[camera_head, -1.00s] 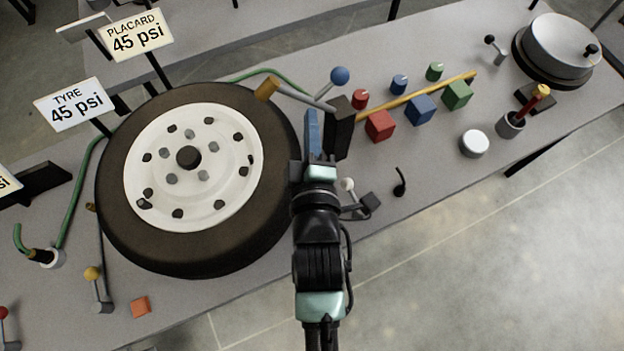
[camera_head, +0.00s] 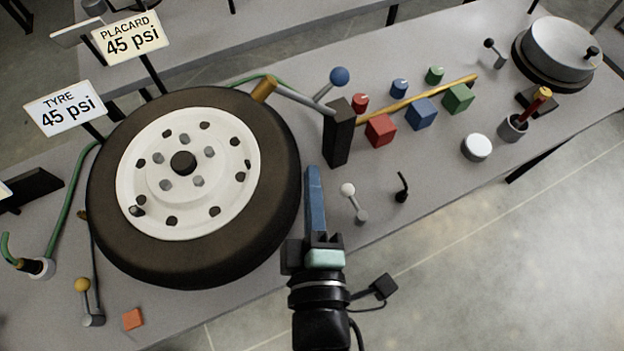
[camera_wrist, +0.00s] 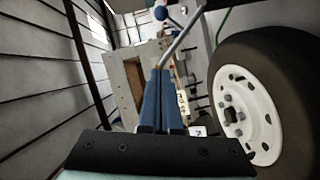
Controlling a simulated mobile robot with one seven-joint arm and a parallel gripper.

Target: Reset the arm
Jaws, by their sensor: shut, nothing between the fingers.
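My gripper (camera_head: 314,172) is just right of the big tyre in the head view, over the table's front part. Its blue fingers are together with nothing between them. In the wrist view the shut fingers (camera_wrist: 160,75) point away from the camera, with the wheel to their right. My gripper seems apart from everything around it.
The tyre with its white rim (camera_head: 244,170) fills the table's left half. A blue-knobbed lever (camera_head: 339,76) and black block (camera_head: 339,135) stand beyond my gripper. A white-knobbed lever (camera_head: 348,190) and black hook (camera_head: 402,188) are to its right. Coloured cubes (camera_head: 420,114) lie farther back.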

